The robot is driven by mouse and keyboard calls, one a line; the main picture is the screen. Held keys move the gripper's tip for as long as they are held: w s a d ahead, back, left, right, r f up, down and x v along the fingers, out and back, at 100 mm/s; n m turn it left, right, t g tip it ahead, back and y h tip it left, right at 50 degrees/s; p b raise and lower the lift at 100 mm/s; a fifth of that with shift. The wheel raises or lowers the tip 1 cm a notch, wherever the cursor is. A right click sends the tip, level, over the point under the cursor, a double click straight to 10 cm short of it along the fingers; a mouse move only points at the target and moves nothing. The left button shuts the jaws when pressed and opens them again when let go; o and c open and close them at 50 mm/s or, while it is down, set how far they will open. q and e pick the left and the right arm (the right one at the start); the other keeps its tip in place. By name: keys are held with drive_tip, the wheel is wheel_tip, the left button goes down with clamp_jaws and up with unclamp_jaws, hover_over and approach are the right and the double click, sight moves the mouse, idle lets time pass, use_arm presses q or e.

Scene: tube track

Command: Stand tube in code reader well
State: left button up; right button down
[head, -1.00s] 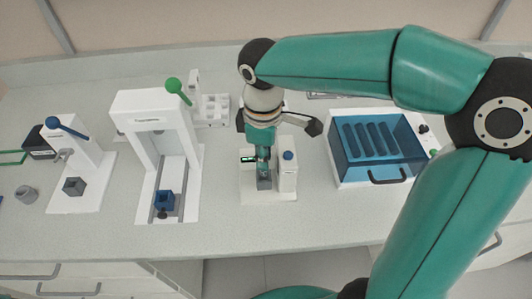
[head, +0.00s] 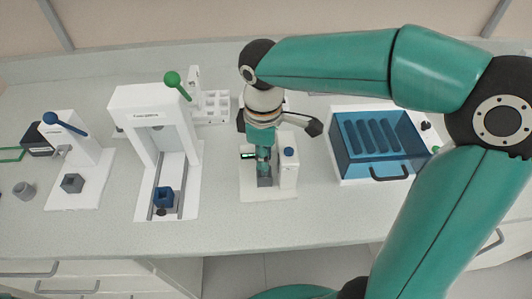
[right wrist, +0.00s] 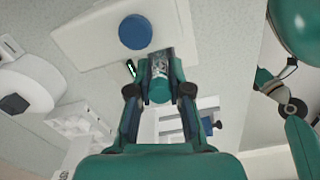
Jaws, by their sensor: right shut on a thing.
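The code reader is a white unit (head: 258,195) with a small lit green display (head: 248,156) and a blue round top (head: 288,152) on its side post. Its grey well block (head: 264,182) is right below my right gripper (head: 264,160). My right gripper points down and is shut on the tube. In the right wrist view the tube's teal cap (right wrist: 159,91) shows between the two fingers, with a dark patterned part beyond it. The tube's lower end is hidden, so I cannot tell how deep it is in the well. My left gripper is not clearly seen.
Left of the reader stands a white press (head: 150,118) with a green-knobbed lever and blue block. Further left is a blue-levered device (head: 88,165). A blue-lidded box (head: 378,145) stands to the right, a white rack (head: 212,105) behind. Bench in front is clear.

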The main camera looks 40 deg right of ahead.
drive_tip(key=shift+f, duration=0.25)
drive_tip(key=shift+f+b, duration=0.35)
drive_tip(key=shift+b, duration=0.1)
idle(0.3)
drive_tip(key=c, duration=1)
unclamp_jaws()
drive_tip(key=shift+w, duration=0.1)
wheel_tip(320, 180, up, 12)
drive_tip(key=shift+f, duration=0.1)
